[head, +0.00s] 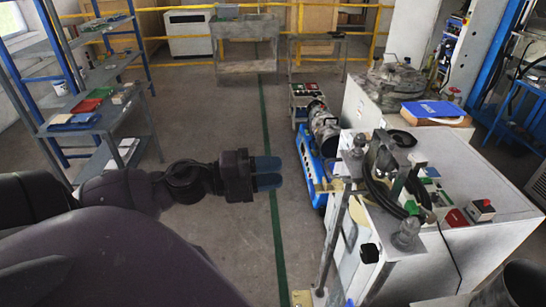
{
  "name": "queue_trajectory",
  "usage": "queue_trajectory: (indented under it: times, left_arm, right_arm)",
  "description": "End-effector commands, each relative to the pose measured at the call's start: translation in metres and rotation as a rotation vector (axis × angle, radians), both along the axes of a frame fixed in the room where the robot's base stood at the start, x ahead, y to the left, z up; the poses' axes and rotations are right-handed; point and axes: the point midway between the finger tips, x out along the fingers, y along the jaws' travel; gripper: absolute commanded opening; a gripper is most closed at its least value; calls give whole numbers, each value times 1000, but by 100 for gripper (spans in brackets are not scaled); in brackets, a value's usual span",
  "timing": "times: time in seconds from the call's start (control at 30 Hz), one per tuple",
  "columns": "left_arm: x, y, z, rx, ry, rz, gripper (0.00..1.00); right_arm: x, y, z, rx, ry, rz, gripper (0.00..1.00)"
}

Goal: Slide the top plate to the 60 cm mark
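My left gripper (268,173) reaches in from the left over the open floor. Its two blue fingertips lie side by side with nothing between them, and it looks shut. It is well apart from the white test machine (480,175) on the right. That machine carries a metal fixture (384,160) with black hoses and a tall metal post (333,240) at its near left side. I cannot tell which part is the top plate, and no 60 cm mark or scale is readable. My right gripper does not show.
A blue shelf rack (88,122) with coloured samples stands at the left. A blue machine with a metal cylinder (322,125) stands left of the white machine. A blue folder (432,109) lies behind. The floor along the green line (272,215) is clear.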

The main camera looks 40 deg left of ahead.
Motion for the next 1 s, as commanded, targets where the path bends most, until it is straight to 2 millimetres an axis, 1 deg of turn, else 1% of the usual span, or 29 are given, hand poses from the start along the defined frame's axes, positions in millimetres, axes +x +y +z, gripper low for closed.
queue_trajectory:
  times: [0.1, 0.27, 0.53, 0.67, 0.77, 0.9, 1.0]
  left_arm:
    - [-2, -5, 4, 55, -17, -43, 32]
    - [3, -11, 6, 75, -23, -58, 32]
    - [29, -33, 8, 74, -25, -57, 32]
    - [43, -45, 10, 72, -25, -56, 32]
    - [54, -54, 12, 68, -25, -54, 32]
    - [66, -64, 11, 69, -23, -53, 32]
    - [73, -70, 10, 69, -23, -53, 32]
  right_arm:
    - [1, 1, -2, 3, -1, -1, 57]
    - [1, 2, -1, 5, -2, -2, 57]
    - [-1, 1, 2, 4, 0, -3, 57]
    - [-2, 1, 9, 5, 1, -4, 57]
    - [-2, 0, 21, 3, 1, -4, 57]
    - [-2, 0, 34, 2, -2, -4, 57]
    - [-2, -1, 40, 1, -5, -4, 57]
